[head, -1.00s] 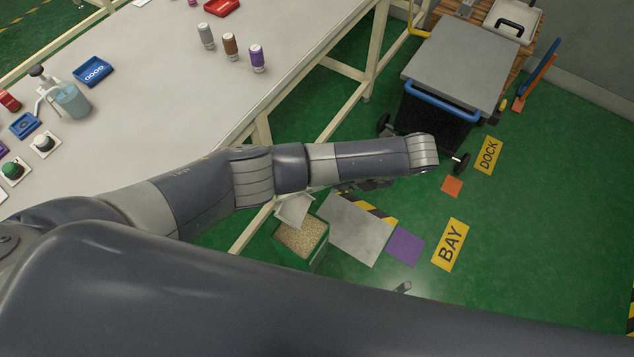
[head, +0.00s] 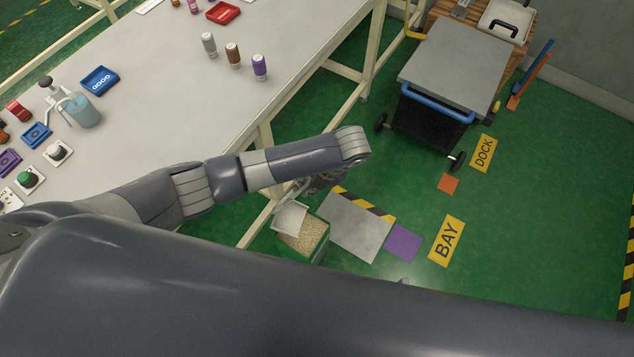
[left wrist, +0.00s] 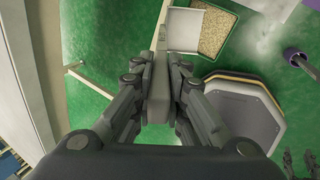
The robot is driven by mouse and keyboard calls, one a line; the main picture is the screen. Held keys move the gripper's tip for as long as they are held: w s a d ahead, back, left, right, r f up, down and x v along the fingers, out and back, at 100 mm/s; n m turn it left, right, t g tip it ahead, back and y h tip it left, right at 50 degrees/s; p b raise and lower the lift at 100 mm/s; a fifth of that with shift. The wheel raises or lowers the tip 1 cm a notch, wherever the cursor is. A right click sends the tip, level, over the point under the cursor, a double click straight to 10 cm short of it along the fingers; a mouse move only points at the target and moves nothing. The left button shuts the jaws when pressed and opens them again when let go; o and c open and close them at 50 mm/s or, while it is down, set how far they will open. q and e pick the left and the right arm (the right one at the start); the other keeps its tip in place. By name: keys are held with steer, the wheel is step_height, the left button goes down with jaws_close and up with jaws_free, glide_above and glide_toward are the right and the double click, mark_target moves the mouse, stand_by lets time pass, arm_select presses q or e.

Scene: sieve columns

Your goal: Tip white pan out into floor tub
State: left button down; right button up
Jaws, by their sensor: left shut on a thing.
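The white pan (head: 290,217) is over the back left part of the green floor tub (head: 318,255); I cannot tell if they touch. The pan looks tilted, and no grain shows on its visible face. Beige grain shows in the tub. My left gripper (head: 322,182) is partly hidden under its wrist. In the left wrist view, my left gripper (left wrist: 160,75) is shut on the handle of the pan (left wrist: 184,29), with the tub's grain (left wrist: 215,35) just right of it. A small grey tip above my near arm may be my right gripper (head: 405,282).
The workbench (head: 200,80) and its legs stand left of the tub. A grey floor plate (head: 350,230) with a striped edge lies right of the tub, beside a purple mat (head: 403,243). A trolley (head: 455,70) stands behind. Green floor near the BAY sign (head: 446,240) is open.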

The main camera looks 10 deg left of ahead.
arm_select(q)
steer(key=shift+h, duration=0.7)
steer(key=a+p, duration=0.1)
steer(key=a, duration=0.1)
steer(key=a+r+p, duration=0.1)
steer(key=a, duration=0.1)
steer(key=shift+w+r, duration=0.15)
steer(key=shift+w, duration=0.05)
steer(key=w+a+h+p, duration=0.1)
steer(key=a+h+p, duration=0.1)
steer(key=a, duration=0.7)
steer(key=shift+a+r+h+p, duration=0.25)
steer(key=shift+h+p, duration=0.1)
steer(key=shift+h, duration=0.35)
arm_select(e)
steer(key=shift+a+r, duration=0.2)
steer(key=shift+r, duration=2.35)
steer(key=shift+a, duration=0.2)
